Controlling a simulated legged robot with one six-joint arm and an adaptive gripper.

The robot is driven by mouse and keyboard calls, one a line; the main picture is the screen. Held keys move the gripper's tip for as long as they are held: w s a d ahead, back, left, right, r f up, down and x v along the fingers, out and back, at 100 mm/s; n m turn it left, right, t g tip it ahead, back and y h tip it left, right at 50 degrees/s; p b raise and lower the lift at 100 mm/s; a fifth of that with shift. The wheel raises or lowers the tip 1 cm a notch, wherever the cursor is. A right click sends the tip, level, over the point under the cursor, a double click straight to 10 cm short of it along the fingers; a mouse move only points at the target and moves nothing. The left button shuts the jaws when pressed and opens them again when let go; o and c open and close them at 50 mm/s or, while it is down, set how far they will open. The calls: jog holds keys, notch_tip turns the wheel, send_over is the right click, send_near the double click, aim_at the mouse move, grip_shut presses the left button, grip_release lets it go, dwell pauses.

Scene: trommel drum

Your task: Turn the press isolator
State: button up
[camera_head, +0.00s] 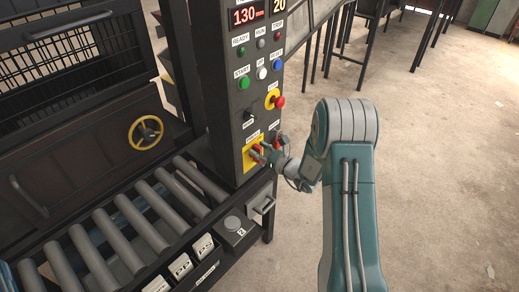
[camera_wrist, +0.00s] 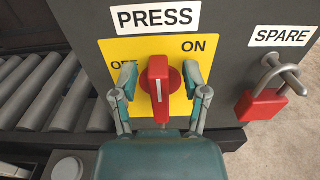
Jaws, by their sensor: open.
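The press isolator is a red handle (camera_wrist: 158,78) on a yellow plate (camera_wrist: 150,48) under a PRESS label (camera_wrist: 158,17). In the wrist view the handle stands upright, between the OFF and ON markings; the left finger partly hides OFF. My gripper (camera_wrist: 160,84) is open, with one finger on each side of the handle and a visible gap to it on both sides. In the head view my gripper (camera_head: 262,154) is at the yellow plate (camera_head: 250,160) low on the control column, and it covers much of the handle.
A red padlock (camera_wrist: 262,104) hangs under the SPARE label (camera_wrist: 282,36), right of the isolator. In the head view a red stop button (camera_head: 279,102) and a black knob (camera_head: 249,115) sit above.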

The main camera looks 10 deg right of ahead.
aim_at(248, 157)
grip_shut()
jog(key=shift+a+n, duration=0.1)
jog(key=shift+n, duration=0.3)
jog(key=n, duration=0.4)
jog(key=s+a+f+n, duration=0.1)
jog(key=n, duration=0.3)
jog(key=a+n, duration=0.1)
jog(key=n, duration=0.3)
jog(key=shift+s+f+n, duration=0.3)
jog(key=shift+f+n, duration=0.1)
jog(key=shift+s+f+n, duration=0.1)
jog(key=shift+f+n, duration=0.2)
jog(key=shift+n, duration=0.8)
jog(key=shift+f+n, duration=0.25)
jog(key=shift+n, duration=0.85)
jog(key=shift+f, duration=0.1)
